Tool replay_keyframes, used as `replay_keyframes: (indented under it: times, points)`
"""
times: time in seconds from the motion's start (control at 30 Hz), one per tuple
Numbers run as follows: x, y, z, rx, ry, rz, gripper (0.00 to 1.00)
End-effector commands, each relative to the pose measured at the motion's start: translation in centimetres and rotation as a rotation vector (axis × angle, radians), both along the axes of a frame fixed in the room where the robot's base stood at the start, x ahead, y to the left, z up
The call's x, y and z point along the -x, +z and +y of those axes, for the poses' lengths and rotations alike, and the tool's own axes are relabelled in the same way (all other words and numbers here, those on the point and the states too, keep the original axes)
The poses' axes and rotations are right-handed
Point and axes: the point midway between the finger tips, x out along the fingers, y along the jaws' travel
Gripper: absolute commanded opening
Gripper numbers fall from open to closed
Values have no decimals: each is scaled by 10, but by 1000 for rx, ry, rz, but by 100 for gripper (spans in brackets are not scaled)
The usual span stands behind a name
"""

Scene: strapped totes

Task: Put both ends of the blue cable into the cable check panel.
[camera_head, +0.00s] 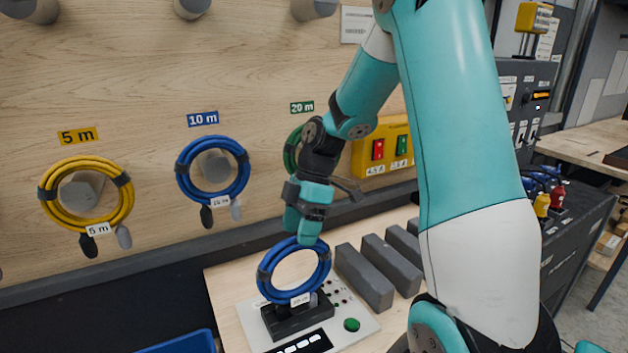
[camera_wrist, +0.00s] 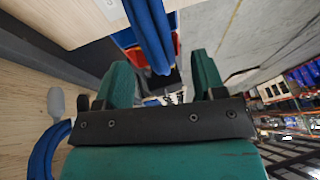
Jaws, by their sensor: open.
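A coiled blue cable (camera_head: 267,275) stands upright in a black block on the white check panel (camera_head: 362,322), with dark straps and a white tag. A grey end shows low on the coil; whether either end is in a socket I cannot tell. My gripper (camera_head: 307,240) points down at the top of this coil, with its fingers open. In the wrist view the blue strands (camera_wrist: 149,35) show between and beyond the open fingers (camera_wrist: 162,75). A second blue coil (camera_head: 182,170) hangs on the wall peg under the 10 m label, its black and grey ends dangling.
A yellow coil (camera_head: 48,205) hangs at left, and a green one (camera_head: 290,152) is partly behind my arm. Grey blocks (camera_head: 364,277) stand right of the coil. A yellow switch box (camera_head: 372,168) is on the wall behind. A blue bin (camera_head: 180,343) is at the front.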

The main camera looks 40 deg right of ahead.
Motion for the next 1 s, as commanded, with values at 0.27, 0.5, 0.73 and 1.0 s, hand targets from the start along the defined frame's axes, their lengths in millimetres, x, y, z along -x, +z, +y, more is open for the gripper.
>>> replay_keyframes:
  times: [0.27,0.5,0.73,1.0]
  points:
    - [-5,67,-32,2,-3,-6,63]
    - [-6,112,-51,1,0,-3,63]
    - [-7,125,-58,0,1,-2,63]
    - [-7,126,-52,1,-3,1,63]
